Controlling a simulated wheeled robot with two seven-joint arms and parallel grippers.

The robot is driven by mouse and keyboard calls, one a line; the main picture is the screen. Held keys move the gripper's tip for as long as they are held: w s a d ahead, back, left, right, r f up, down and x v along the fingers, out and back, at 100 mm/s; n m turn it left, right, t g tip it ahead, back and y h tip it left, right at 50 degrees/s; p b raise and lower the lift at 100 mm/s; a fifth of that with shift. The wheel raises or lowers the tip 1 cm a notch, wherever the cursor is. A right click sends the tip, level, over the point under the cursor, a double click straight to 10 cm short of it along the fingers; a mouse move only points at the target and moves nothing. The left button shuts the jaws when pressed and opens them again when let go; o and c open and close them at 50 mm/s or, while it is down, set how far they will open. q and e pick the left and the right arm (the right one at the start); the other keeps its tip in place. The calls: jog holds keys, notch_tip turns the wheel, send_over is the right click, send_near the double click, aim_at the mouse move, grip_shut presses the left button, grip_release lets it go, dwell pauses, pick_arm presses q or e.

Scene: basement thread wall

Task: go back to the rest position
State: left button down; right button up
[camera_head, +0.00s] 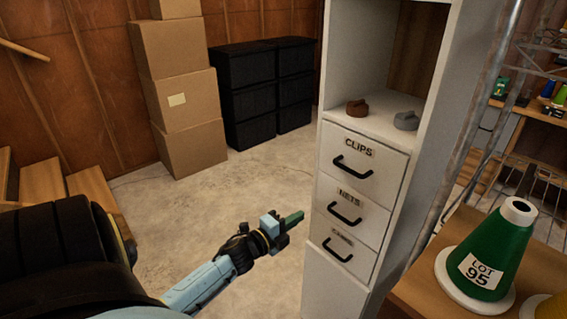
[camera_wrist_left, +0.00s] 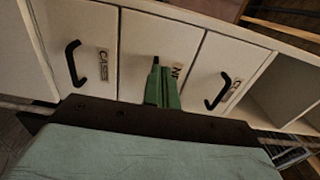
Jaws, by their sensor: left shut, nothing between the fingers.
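My left gripper (camera_head: 291,219) reaches in from the lower left in the head view, in front of a white cabinet (camera_head: 335,292) and apart from it as far as I can tell. Its green fingers are shut with nothing between them. In the left wrist view the shut fingers (camera_wrist_left: 164,86) point toward the cabinet's drawer fronts, hiding part of the middle drawer. The drawers labelled CLIPS (camera_head: 362,165), NETS (camera_head: 347,210) and a lowest one (camera_head: 340,247) all look closed. My right gripper is not in view.
A brown item (camera_head: 357,108) and a grey item (camera_head: 406,121) sit on the open shelf above the drawers. A green cone marked LOT 95 (camera_head: 489,247) stands on a wooden surface at right. Cardboard boxes (camera_head: 178,95) and black cabinets (camera_head: 249,97) stand behind. Concrete floor between is clear.

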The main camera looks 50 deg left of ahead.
pick_arm(q)
jog(key=s, duration=0.3)
jog(key=shift+s, duration=0.3)
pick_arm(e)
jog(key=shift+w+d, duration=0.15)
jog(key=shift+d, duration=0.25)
pick_arm(q)
jog(key=shift+f, duration=0.1)
jog(key=s+d+f+n+g+y, duration=0.1)
jog(key=s+d+f+n+g, duration=0.2)
jog(key=f, duration=0.6)
jog(key=s+d+f+n+g, duration=0.1)
jog(key=s+f+n+g, duration=0.15)
jog(key=s+f, duration=0.4)
jog(key=s+d+f+n+g+y, duration=0.15)
jog(key=f+n, duration=0.25)
jog(key=f, duration=0.6)
jog(key=s+d+f+n+g, duration=0.2)
jog(key=s+d+f+g, duration=0.1)
jog(key=s, duration=0.6)
jog(key=s+d+f+n+g+h, duration=0.1)
jog(key=s+d+f+n+g, duration=0.1)
jog(key=s+d+f, duration=0.3)
jog(key=s+d+f+n+g+h, duration=0.1)
jog(key=s+d+f+g, duration=0.4)
jog(key=s, duration=0.8)
notch_tip(320, 180, down, 3)
jog(key=shift+s+r+n, duration=0.15)
jog(key=shift+s+n, duration=0.2)
jog(key=shift+n, duration=0.3)
